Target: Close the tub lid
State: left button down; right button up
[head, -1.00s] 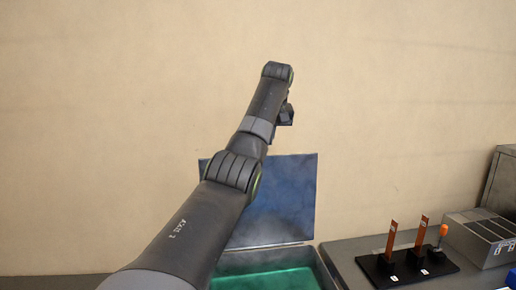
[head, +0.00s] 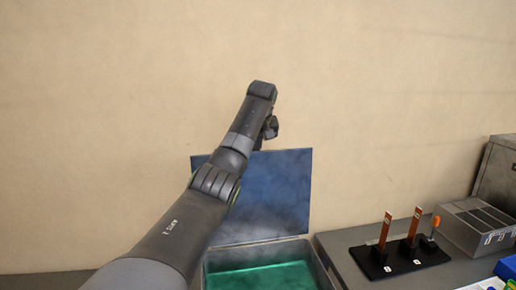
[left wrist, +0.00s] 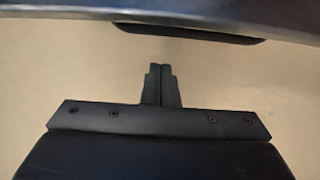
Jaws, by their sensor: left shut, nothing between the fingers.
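The tub (head: 322,272) is a grey metal box with green liquid inside, at the bottom middle of the head view. Its blue-grey lid (head: 280,195) stands open, nearly upright at the tub's back. My left arm crosses in front and hides the lid's left part. My left gripper (head: 269,130) shows small and dark just above the lid's top edge in the picture; I cannot tell whether it touches. In the left wrist view its fingers (left wrist: 161,68) are shut together and empty. My right gripper is not in view.
A bench (head: 345,245) right of the tub carries a black stand (head: 400,262) with copper strips and an orange-handled tool (head: 434,228). A grey slotted box (head: 480,225) is further right. A plain wall stands behind. A dark band (left wrist: 110,18) crosses the wrist view's top, unidentified.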

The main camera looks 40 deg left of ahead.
pick_arm(q)
jog(key=shift+s+d+f+p, duration=0.15)
jog(key=shift+s+d+p, duration=0.15)
jog(key=shift+s+d, duration=0.8)
jog(key=shift+w+d, duration=0.15)
